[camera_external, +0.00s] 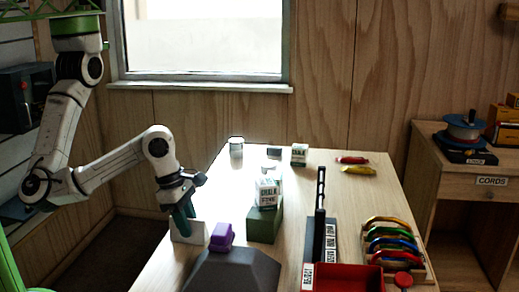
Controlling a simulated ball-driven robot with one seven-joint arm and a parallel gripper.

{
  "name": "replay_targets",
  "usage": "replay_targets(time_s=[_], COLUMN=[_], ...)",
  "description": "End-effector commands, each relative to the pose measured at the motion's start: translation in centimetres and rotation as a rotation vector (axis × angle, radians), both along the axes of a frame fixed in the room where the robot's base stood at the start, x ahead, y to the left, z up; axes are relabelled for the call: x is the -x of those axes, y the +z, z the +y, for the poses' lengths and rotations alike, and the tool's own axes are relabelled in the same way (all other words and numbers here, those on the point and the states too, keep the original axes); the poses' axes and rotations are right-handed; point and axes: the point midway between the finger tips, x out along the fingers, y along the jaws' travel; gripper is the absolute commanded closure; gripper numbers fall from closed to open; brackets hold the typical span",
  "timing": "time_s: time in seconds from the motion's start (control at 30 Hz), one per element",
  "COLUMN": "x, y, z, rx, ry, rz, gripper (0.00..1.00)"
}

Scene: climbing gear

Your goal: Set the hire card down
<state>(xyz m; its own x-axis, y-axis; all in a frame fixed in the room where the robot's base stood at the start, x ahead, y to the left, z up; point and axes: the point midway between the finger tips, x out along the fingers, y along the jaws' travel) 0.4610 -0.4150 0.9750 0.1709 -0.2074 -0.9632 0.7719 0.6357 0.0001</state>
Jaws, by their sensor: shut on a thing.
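My gripper (186,226) is at the left edge of the table, pointing down, with its dark green fingers shut. A pale, flat-faced piece (195,234), which looks like the hire card, shows at and behind the fingertips. The fingers hide part of it. I cannot tell whether its lower edge touches the table (170,262).
A dark grey sloped block (235,273) with a purple piece (221,236) stands just in front. A green block (264,224) bearing a chalk box (267,193) is to the right. Further right are a red tray (343,279) and a rack of coloured carabiners (388,243).

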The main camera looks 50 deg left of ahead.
Motion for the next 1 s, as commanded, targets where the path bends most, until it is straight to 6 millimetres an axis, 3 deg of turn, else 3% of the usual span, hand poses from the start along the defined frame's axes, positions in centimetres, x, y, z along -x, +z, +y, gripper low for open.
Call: replay_targets(time_s=[0.27,0.3,0.57,0.87,1.0], x=[0.0,0.0,0.0,0.0,0.2], y=[-0.3,-0.2,-0.1,0.1,1.4], z=[0.0,0.0,0.0,0.0,0.1], rx=[0.001,0.001,0.000,0.000,0.004], ry=[0.000,0.000,0.000,0.000,0.000], rz=[0.001,0.001,0.000,0.000,-0.001], gripper=[0.97,0.65,0.41,0.41,0.41])
